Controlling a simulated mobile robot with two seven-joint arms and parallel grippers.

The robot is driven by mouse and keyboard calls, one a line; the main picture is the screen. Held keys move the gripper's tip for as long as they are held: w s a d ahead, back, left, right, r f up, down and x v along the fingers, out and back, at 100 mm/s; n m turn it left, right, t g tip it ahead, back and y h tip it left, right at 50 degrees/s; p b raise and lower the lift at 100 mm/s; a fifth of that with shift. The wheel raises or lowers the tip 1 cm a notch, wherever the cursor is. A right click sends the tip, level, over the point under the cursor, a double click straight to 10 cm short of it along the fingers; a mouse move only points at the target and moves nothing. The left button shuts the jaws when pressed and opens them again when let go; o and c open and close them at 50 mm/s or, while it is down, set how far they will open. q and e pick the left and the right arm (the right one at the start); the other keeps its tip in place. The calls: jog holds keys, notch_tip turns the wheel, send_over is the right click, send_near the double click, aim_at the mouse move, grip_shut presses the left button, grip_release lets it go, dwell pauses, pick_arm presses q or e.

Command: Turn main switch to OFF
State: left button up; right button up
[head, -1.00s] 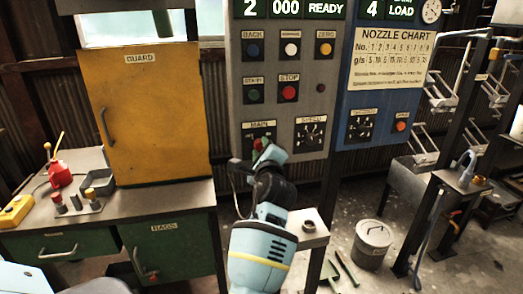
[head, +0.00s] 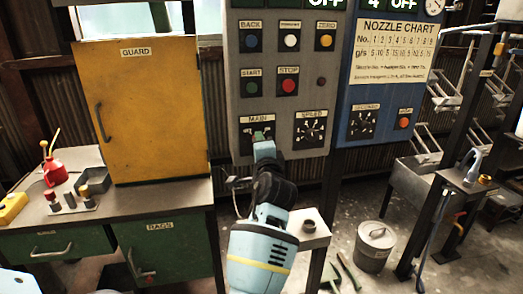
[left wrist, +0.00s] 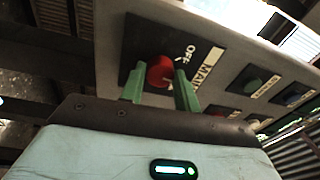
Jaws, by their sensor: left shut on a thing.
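The main switch is a red knob (left wrist: 160,72) on a black plate labelled MAIN and OFF in the left wrist view. In the head view its plate (head: 247,133) is on the grey panel, and my gripper hides most of the knob. My left gripper (head: 262,137) is at the switch. Its green fingers (left wrist: 160,92) sit on either side of the red knob and are shut on it. I cannot clearly read the knob's pointer. The displays (head: 326,3) above the panels read OFF. My right gripper is not in view.
Blue, white, yellow, green and red buttons sit above the switch, with a SPEED dial (head: 312,128) to its right. A blue panel (head: 385,98) stands beside it. A yellow guard cabinet (head: 148,110) is left, and a lidded bucket (head: 373,247) stands on the floor.

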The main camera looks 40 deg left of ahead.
pick_arm(q)
jog(key=n+b, duration=0.3)
jog(key=n, duration=0.2)
jog(key=n+y+b, duration=0.1)
jog(key=n+b, duration=0.3)
jog(key=n, duration=0.2)
jog(key=shift+g, duration=0.3)
jog(key=shift+r+y, duration=0.1)
jog(key=shift+y, duration=0.2)
jog(key=o, duration=1)
jog(key=shift+w, duration=0.1)
jog(key=shift+c, duration=0.2)
jog(key=shift+d, duration=0.1)
